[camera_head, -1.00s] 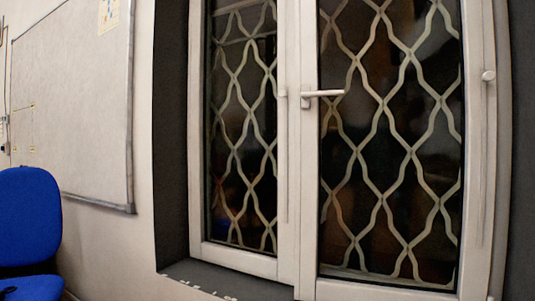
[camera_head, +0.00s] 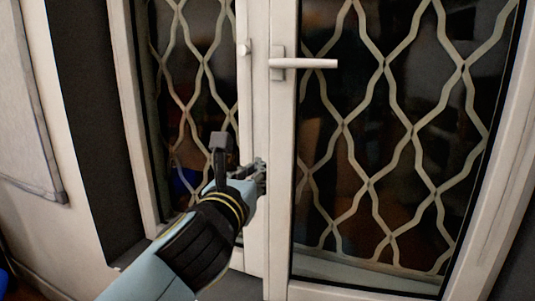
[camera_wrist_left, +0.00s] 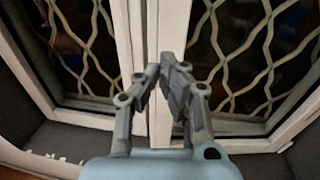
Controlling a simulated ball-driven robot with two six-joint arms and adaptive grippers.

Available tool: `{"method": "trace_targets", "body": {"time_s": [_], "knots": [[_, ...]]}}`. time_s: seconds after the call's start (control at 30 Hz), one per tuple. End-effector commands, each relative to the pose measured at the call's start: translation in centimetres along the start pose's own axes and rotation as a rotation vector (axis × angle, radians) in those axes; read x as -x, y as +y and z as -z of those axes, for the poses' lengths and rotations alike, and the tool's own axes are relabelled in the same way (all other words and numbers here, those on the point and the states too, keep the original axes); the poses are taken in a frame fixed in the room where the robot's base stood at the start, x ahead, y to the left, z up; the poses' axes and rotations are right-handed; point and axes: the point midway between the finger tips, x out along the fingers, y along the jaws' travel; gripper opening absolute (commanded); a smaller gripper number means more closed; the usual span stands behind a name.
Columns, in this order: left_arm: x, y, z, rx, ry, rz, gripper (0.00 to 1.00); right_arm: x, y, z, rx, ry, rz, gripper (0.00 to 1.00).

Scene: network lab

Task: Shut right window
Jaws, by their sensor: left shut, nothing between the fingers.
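The right window (camera_head: 284,200) is a white-framed glass sash in the head view. Its white handle (camera_head: 305,63) lies level, pointing right. The sash's left edge stands beside the left window's frame (camera_head: 254,110); I cannot tell whether a small gap is open between them. My left gripper (camera_head: 258,175) comes in from lower left, below the handle, in front of the middle frames; contact is unclear. In the left wrist view, its fingers (camera_wrist_left: 160,78) come together at the tips, shut and empty, before the middle frames. My right gripper is not in view.
A curved metal lattice (camera_head: 388,140) shows in the panes. A dark recess wall (camera_head: 85,120) stands left of the windows, with a sill (camera_wrist_left: 75,140) below. A whiteboard (camera_head: 28,110) hangs on the left wall. The area before the right pane is clear.

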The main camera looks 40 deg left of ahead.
Motion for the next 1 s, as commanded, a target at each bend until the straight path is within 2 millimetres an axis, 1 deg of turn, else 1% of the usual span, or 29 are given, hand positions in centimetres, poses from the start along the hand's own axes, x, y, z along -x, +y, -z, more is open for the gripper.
{"method": "trace_targets", "body": {"time_s": [0.03,0.1,0.3,0.4,0.5,0.6,0.7,1.0], "knots": [[-1.0,0.0,-0.1,-0.001,-0.003,0.000,0.00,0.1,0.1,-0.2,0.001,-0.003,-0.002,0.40],[-2.5,0.0,-0.1,0.000,-0.002,0.000,0.00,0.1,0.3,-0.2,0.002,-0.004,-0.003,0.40],[-6.9,0.0,-0.1,0.002,-0.001,0.000,0.00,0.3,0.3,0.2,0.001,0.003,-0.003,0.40],[-8.8,0.0,-0.1,0.002,-0.001,0.000,0.00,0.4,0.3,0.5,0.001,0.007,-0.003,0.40],[-10.3,0.0,0.0,0.004,0.002,0.000,0.00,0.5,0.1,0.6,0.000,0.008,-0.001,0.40],[-11.4,0.0,0.1,0.004,0.002,0.001,0.00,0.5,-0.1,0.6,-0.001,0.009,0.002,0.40],[-12.0,0.0,0.1,0.004,0.002,0.001,0.00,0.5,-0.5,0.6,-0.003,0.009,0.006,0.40],[-12.2,0.0,0.1,0.004,0.002,0.002,0.00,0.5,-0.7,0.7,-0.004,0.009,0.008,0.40]]}}
